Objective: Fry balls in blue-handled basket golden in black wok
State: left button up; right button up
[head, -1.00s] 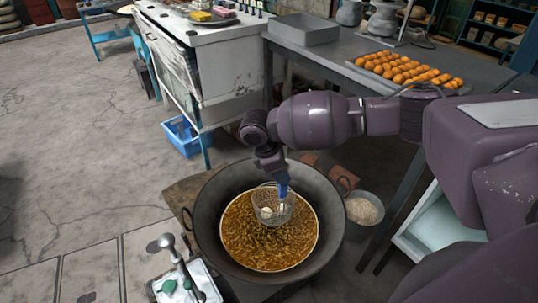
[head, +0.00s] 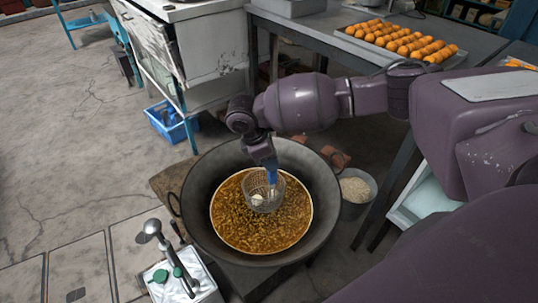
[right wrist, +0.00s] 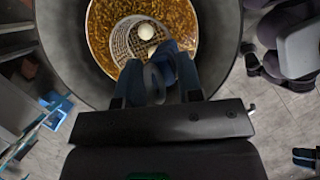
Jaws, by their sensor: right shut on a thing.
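The black wok (head: 205,175) holds bubbling golden-brown oil (head: 238,225). My right gripper (head: 270,168) is shut on the blue handle of the wire basket (head: 265,200), which sits in the oil near the far side of the wok. Pale, whitish balls (head: 257,198) lie in the basket. How deep the basket sits is hard to tell. My left gripper is out of view.
A tray of golden-orange balls (head: 402,40) lies on the grey table (head: 300,25) at the back. A bucket of pale grains (head: 356,190) stands right of the wok. A metal box with a lever (head: 180,278) is at front left. A blue crate (head: 170,122) sits on the floor.

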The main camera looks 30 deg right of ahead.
jog(key=shift+f, duration=0.8)
notch_tip(320, 180, down, 2)
jog(key=shift+f+b, duration=0.2)
jog(key=shift+b, duration=0.2)
jog(key=b, duration=0.2)
send_over(274, 202)
jog(key=w+a, duration=0.1)
jog(key=shift+f, duration=3.15)
notch_tip(274, 202, down, 4)
jog(key=shift+b, duration=0.5)
jog(key=shift+f+b, duration=0.45)
jog(key=shift+f, duration=0.95)
dwell(1.0)
